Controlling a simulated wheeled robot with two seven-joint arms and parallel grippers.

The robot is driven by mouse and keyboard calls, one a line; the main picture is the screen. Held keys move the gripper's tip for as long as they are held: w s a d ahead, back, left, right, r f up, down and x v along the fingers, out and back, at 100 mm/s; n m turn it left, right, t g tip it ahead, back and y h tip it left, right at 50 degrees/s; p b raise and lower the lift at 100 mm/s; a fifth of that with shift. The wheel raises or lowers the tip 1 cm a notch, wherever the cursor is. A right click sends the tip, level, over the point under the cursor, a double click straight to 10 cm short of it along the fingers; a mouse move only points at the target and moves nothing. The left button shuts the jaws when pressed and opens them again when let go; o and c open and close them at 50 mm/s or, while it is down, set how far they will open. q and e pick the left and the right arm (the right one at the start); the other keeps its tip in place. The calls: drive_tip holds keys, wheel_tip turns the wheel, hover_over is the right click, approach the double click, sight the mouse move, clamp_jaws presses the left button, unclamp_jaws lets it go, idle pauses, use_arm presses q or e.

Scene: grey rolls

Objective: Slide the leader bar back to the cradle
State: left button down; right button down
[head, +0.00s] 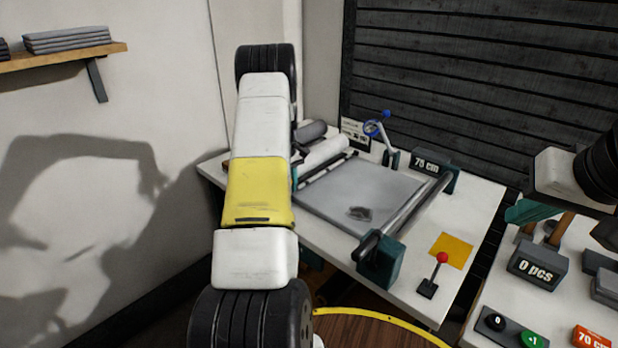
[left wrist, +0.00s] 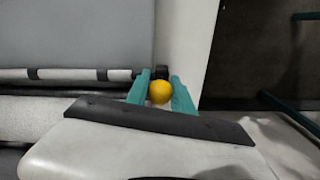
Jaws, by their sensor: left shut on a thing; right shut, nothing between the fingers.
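The leader bar (head: 328,170), dark with light stretches, lies across the table's left part beside a white roll (head: 326,150). In the left wrist view the bar (left wrist: 85,74) ends near a yellow ball-shaped knob (left wrist: 159,92). My left gripper (left wrist: 160,95) has its teal fingers on both sides of this knob and is shut on it. In the head view my own left arm hides most of that gripper and the knob. I cannot make out the cradle clearly; the rolls' end of the table is partly covered by my arm. My right gripper (head: 530,212) is shut and empty at the right.
A grey bed (head: 330,200) with a dark patch lies between the bar and a steel roller (head: 405,215) on teal blocks. A blue-knobbed lever (head: 388,135) stands behind. A red-knobbed lever (head: 438,268) and an orange square (head: 456,247) are at front right.

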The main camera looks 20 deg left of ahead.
use_arm(q)
drive_tip(key=c, duration=1.1)
unclamp_jaws()
drive_tip(key=shift+w+a+r, duration=0.1)
drive_tip(key=shift+w+a, duration=0.05)
drive_tip(key=shift+a, duration=0.25)
drive_tip(key=shift+d, duration=0.15)
drive_tip(key=shift+r, duration=3.85)
drive_tip(key=shift+r, duration=0.1)
drive_tip(key=s+d+r+m+t, duration=0.1)
drive_tip(key=s+d+r+m, duration=0.1)
drive_tip(key=s+d+r, duration=0.3)
drive_tip(key=s+d+r+m+t+h, duration=0.15)
drive_tip(key=d+r, duration=0.25)
drive_tip(key=r, duration=0.4)
drive_tip(key=s+d+r+m+t+y, duration=0.1)
drive_tip(key=s+d+r+m, duration=0.1)
drive_tip(key=s+d+r, duration=0.3)
drive_tip(key=s+d+r+m+t+h, duration=0.1)
drive_tip(key=s+d+r+m, duration=0.1)
drive_tip(key=s+d, duration=0.4)
drive_tip(key=s+d+r+m+t, duration=0.1)
drive_tip(key=s+d+m, duration=0.4)
drive_tip(key=s, duration=1)
drive_tip(key=shift+d+r+t+h, duration=0.35)
drive_tip(key=shift+d+r, duration=0.05)
drive_tip(key=shift+d, duration=0.15)
